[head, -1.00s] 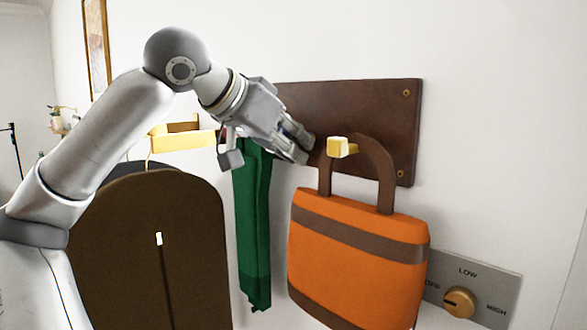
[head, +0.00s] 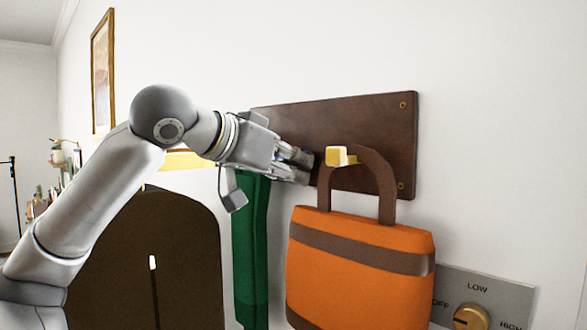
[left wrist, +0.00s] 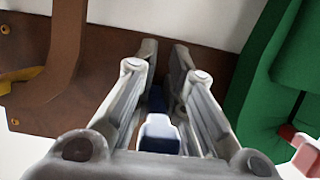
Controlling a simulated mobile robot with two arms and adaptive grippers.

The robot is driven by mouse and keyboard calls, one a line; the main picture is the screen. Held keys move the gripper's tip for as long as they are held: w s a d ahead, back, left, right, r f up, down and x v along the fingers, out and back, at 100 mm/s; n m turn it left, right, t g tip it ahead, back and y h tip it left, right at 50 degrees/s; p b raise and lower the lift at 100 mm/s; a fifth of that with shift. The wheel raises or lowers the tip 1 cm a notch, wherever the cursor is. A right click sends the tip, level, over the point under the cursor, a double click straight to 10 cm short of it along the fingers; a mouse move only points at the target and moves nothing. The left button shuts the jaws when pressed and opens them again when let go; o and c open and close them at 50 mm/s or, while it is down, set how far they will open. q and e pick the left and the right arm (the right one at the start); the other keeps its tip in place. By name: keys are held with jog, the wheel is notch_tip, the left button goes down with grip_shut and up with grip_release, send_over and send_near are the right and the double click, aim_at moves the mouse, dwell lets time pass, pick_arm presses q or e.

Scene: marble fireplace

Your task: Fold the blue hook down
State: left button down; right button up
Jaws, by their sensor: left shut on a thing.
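The dark brown board (head: 290,118) is fixed to the white wall. My left gripper (head: 305,168) is at its left-middle part, between the green cloth and the orange bag. In the left wrist view, my left gripper (left wrist: 164,72) has its two fingers around the blue hook (left wrist: 158,134), which shows between them, low in the picture. The gripper is shut on it. In the head view the fingers mostly hide the hook, so its angle cannot be told. My right gripper is not in view.
An orange bag (head: 350,285) hangs by its brown handle from a yellow hook (head: 338,156), just right of my gripper. A green cloth (head: 250,260) hangs just left and below. A brown garment cover (head: 150,240) hangs further left. A dial (head: 470,317) is at lower right.

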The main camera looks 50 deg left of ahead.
pick_arm(q)
jog(key=c, duration=1.5)
grip_release()
jog(key=v, duration=1.2)
